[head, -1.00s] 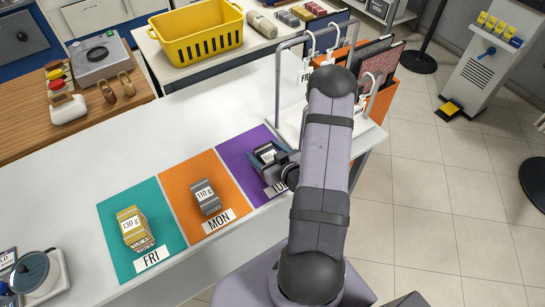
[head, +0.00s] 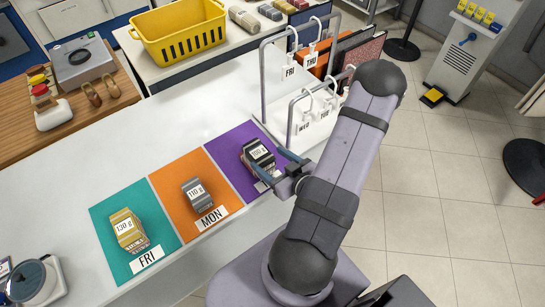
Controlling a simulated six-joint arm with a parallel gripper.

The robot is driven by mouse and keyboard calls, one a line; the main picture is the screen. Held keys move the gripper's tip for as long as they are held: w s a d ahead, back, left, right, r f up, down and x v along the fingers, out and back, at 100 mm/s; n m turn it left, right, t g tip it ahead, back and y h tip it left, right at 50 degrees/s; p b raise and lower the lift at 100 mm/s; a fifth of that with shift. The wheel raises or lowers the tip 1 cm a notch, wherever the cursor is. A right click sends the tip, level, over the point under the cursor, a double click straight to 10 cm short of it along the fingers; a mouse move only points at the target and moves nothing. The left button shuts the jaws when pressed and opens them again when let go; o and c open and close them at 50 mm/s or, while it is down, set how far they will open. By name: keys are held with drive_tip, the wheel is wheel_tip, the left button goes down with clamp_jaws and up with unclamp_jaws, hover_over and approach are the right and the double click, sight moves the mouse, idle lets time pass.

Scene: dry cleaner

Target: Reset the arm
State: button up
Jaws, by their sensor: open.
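My gripper (head: 270,172) is low over the right end of the white counter, at the right side of the purple mat (head: 224,153). Its jaws are open, with blue fingers apart. A dark grey bundle with a white label (head: 258,152) stands on the purple mat, just beyond the fingers; I cannot tell whether they touch it. My arm comes in from the lower right.
A grey bundle (head: 196,194) stands on the orange mat (head: 172,180), and a tan bundle (head: 128,232) stands on the teal mat (head: 105,262). A rack (head: 264,82) with tagged hooks stands at the counter's far right end.

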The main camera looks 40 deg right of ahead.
drive_tip(key=shift+s+r, duration=0.15)
drive_tip(key=shift+s, duration=0.2)
idle(0.3)
drive_tip(key=shift+w+a+n+g+y+p, duration=0.15)
drive_tip(key=shift+a+n+g+y+p, duration=0.15)
drive_tip(key=shift+a+n+p, duration=0.5)
drive_tip(key=s+a+r+g, duration=0.4)
drive_tip(key=a+g, duration=0.2)
drive_tip(key=a, duration=0.1)
drive_tip(key=s+a+r+m+g+b, duration=0.1)
drive_tip(key=s+a+r+g, duration=0.3)
drive_tip(key=a, duration=0.4)
drive_tip(key=r+g, duration=0.1)
drive_tip(key=g, duration=0.1)
drive_tip(key=shift+s+r+m+g, duration=0.3)
drive_tip(key=shift+g, duration=0.1)
